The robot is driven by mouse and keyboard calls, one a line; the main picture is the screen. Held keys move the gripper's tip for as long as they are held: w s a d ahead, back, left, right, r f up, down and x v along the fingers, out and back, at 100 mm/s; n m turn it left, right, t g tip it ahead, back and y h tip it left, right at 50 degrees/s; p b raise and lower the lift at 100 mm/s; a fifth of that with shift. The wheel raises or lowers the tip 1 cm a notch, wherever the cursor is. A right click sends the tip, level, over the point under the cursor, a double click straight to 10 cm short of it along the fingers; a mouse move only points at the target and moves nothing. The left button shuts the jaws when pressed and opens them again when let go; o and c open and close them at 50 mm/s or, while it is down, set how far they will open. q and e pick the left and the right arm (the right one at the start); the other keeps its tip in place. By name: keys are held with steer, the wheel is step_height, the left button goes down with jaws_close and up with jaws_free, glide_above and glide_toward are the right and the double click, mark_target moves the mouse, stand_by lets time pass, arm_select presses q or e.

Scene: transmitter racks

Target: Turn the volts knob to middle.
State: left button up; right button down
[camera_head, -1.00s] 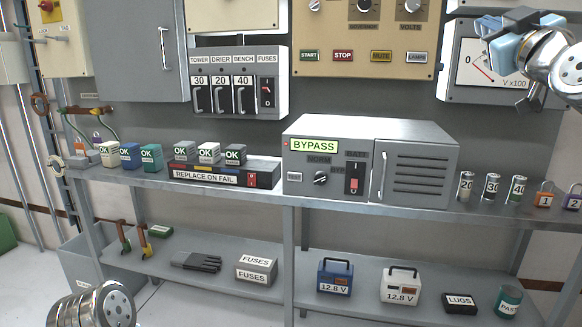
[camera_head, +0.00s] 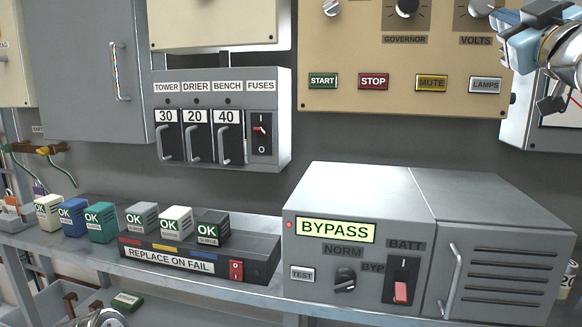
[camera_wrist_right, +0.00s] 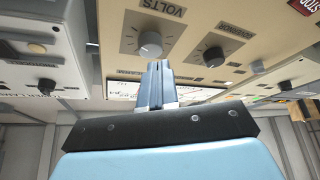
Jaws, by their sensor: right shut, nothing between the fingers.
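The volts knob is a grey round knob on a dark dial in the tan panel. It shows at the top right of the head view (camera_head: 478,8), above its VOLTS label, partly cut off by the frame. In the right wrist view the knob (camera_wrist_right: 150,43) shows upside down, just beyond my fingertips. Its pointer setting is too small to read. My right gripper (camera_head: 498,17) is shut and empty, with its blue fingers close to the knob; in the wrist view the fingers (camera_wrist_right: 155,72) are together. I cannot tell whether they touch it. Of my left arm only a metal sliver shows.
The governor knob (camera_head: 406,8) sits left of the volts knob. START, STOP, MUTE and LAMPS buttons lie below on the tan panel (camera_head: 340,55). The meter box (camera_head: 518,128) is behind my right gripper. The bypass unit (camera_head: 350,200) stands on the shelf below.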

mark_target(482, 5)
steer(key=shift+w+d+p, duration=0.2)
steer(key=shift+w+d, duration=0.05)
steer(key=shift+w, duration=0.7)
steer(key=shift+w+d+p, duration=0.15)
steer(key=shift+w+d, duration=0.1)
steer(key=shift+w, duration=0.7)
steer(key=shift+w+d+p, duration=0.2)
steer(key=shift+w+d, duration=0.05)
steer(key=shift+w, duration=0.7)
steer(key=shift+s+d+b, duration=0.1)
steer(key=shift+d+b, duration=0.2)
steer(key=shift+b, duration=0.05)
steer(key=shift+s+d+r, duration=0.1)
steer(key=shift+d+r, duration=0.15)
steer(key=shift+d, duration=0.1)
steer(key=shift+s+d+r, duration=0.1)
steer(key=shift+d+r, duration=0.4)
